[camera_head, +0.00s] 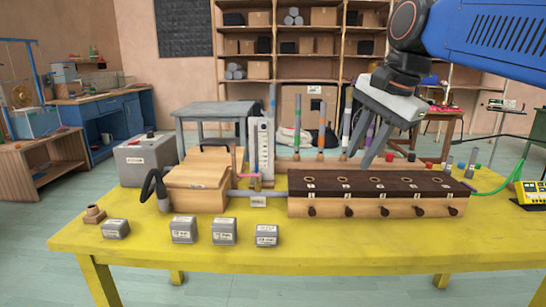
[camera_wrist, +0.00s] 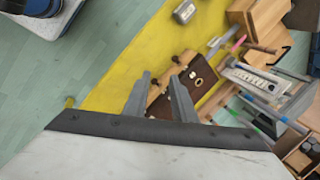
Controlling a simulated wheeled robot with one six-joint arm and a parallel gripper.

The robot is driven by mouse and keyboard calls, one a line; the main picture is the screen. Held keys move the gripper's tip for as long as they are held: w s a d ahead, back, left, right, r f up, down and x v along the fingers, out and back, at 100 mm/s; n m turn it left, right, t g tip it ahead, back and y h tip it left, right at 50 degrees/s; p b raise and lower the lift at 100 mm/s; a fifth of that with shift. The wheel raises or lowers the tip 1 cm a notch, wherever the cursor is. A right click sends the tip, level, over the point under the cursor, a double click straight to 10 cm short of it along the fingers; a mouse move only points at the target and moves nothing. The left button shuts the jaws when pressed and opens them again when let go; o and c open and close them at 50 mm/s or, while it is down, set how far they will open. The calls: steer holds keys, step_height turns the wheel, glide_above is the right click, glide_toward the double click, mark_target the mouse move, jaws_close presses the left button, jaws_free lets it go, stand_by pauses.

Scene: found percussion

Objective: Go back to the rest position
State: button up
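My gripper (camera_head: 361,160) hangs from the arm at the upper right in the head view, tilted downward over the back of the yellow table (camera_head: 150,260). Its two grey fingers are apart, with nothing seen between them. In the wrist view the gripper (camera_wrist: 160,77) also shows spread fingers. Beyond them is a long wooden box (camera_head: 375,208) with a dark, holed top and a row of dark knobs. The fingers look above and behind this box in the head view; their exact height I cannot tell.
Several grey labelled blocks (camera_head: 184,229) stand along the table's front left. A wooden box (camera_head: 197,188) with a black hose and a grey case (camera_head: 145,158) stand at the left. Upright coloured tubes (camera_head: 297,128) rise behind. A yellow device (camera_head: 530,193) is at the right edge.

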steer(key=s+d+f+n, duration=0.3)
steer(key=s+f, duration=0.2)
steer(key=f, duration=0.4)
steer(key=s+d+f+n+h, duration=0.1)
steer(key=s+d+f+n, duration=0.2)
steer(key=s+f, duration=0.3)
steer(key=s+d+f+n+t+h, duration=0.1)
steer(key=s+d+f+n, duration=0.3)
steer(key=f, duration=1)
steer(key=shift+s+n, duration=0.5)
steer(key=shift+s, duration=0.7)
steer(key=shift+o, duration=0.6)
steer(key=shift+d+r, duration=0.1)
